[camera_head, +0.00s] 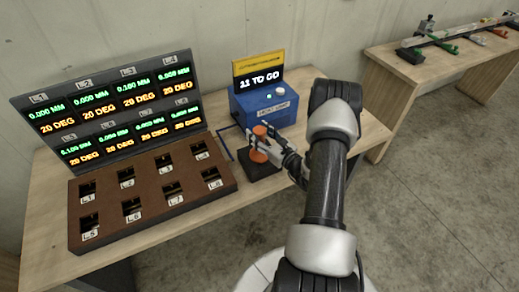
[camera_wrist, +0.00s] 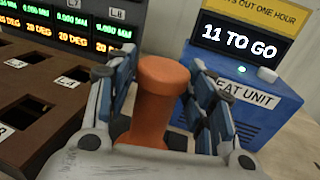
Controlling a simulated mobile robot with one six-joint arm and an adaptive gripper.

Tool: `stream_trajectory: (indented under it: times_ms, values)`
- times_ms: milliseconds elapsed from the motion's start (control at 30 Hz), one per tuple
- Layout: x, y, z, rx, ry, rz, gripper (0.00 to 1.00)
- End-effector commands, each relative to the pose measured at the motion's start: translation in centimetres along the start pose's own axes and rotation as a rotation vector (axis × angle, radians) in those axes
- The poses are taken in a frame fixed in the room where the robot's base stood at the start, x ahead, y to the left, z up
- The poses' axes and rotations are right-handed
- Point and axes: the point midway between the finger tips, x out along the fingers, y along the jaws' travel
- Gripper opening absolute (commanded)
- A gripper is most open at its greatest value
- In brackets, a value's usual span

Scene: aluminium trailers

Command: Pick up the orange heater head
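The orange heater head (camera_head: 258,156) stands upright on a small black base (camera_head: 262,170) beside the blue heat unit. In the wrist view the orange heater head (camera_wrist: 160,95) has a wide round cap and a narrower body. My gripper (camera_head: 262,143) reaches it from the right. In the wrist view my gripper (camera_wrist: 161,90) has one finger on each side of the head, with narrow gaps seeming to show beside the cap. The fingers look open around it. The lower part of the head is hidden behind the gripper's palm.
The blue heat unit (camera_head: 265,107) with its "11 TO GO" display (camera_head: 259,80) stands close behind. A brown slotted block (camera_head: 150,190) and a readout panel (camera_head: 115,110) fill the table's left. Another table (camera_head: 440,62) stands at the right.

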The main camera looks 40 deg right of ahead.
Motion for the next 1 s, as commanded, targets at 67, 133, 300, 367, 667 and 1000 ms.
stream_trajectory:
  times_ms: [67, 133, 300, 367, 667, 1000]
  values:
    - [-0.02, 0.00, 0.00, 0.000, 0.000, 0.000, 0.41]
    - [-0.02, 0.00, 0.00, 0.000, 0.000, 0.000, 0.36]
    - [-0.03, 0.00, -0.01, 0.000, 0.000, 0.000, 0.25]
    - [-0.03, 0.00, -0.01, 0.000, 0.000, 0.000, 0.21]
    - [-0.03, 0.01, -0.02, 0.000, 0.000, 0.000, 0.01]
    - [-0.03, 0.01, -0.03, 0.000, 0.001, 0.000, 0.00]
